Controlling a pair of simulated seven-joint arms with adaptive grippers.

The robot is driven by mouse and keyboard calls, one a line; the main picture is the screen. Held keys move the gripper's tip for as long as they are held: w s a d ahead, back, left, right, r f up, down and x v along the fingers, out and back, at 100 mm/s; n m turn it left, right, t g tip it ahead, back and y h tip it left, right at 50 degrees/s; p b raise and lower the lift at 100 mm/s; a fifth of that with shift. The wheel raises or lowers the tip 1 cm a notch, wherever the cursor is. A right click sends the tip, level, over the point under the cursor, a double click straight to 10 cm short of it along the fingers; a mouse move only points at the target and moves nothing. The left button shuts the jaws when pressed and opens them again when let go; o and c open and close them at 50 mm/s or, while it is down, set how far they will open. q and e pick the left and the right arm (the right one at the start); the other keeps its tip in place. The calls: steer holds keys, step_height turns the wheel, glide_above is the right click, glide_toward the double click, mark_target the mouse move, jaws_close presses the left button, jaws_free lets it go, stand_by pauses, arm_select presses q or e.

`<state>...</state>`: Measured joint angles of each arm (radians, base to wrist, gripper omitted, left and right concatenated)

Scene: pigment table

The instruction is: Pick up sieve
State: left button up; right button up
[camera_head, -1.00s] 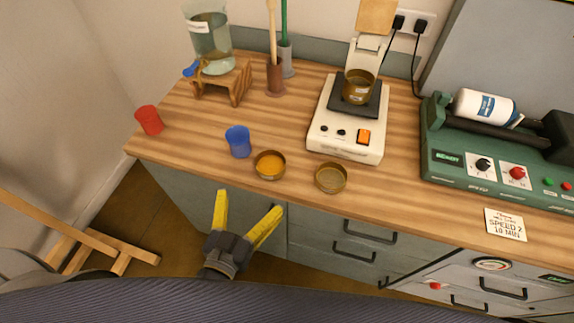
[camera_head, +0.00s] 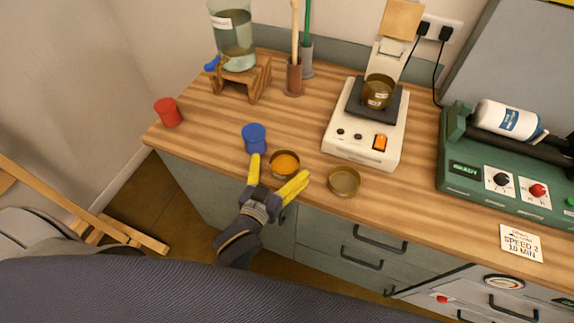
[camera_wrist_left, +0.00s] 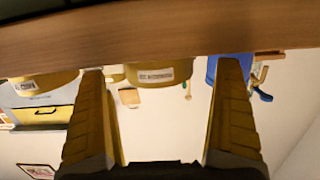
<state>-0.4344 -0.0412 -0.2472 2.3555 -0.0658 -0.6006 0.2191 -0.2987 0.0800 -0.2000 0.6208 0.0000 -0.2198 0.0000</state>
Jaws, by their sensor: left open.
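Two round brass pans that look like sieves stand at the table's front edge. One (camera_head: 285,163) holds orange powder; the other (camera_head: 344,181) has a dull brownish mesh-like inside. My left gripper (camera_head: 278,170) is open and empty. Its yellow fingers point at the orange-filled pan from the front, one tip to each side in the head view. The upside-down left wrist view shows the labelled orange-filled pan (camera_wrist_left: 158,74) between the fingers and the other pan (camera_wrist_left: 42,86) at left. I cannot tell whether the fingers touch it. My right gripper is not in view.
A blue cup (camera_head: 254,139) stands close to the left finger. A red cup (camera_head: 168,112) is at the left corner. A white device (camera_head: 362,144) bearing a brass pot (camera_head: 377,92) stands behind. A green machine (camera_head: 502,178) is at right. The wooden counter (camera_head: 215,135) is clear between cups.

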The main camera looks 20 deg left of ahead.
arm_select(q)
steer(key=shift+x, duration=1.5)
steer(key=shift+r, duration=0.1)
steer(key=c, duration=1.3)
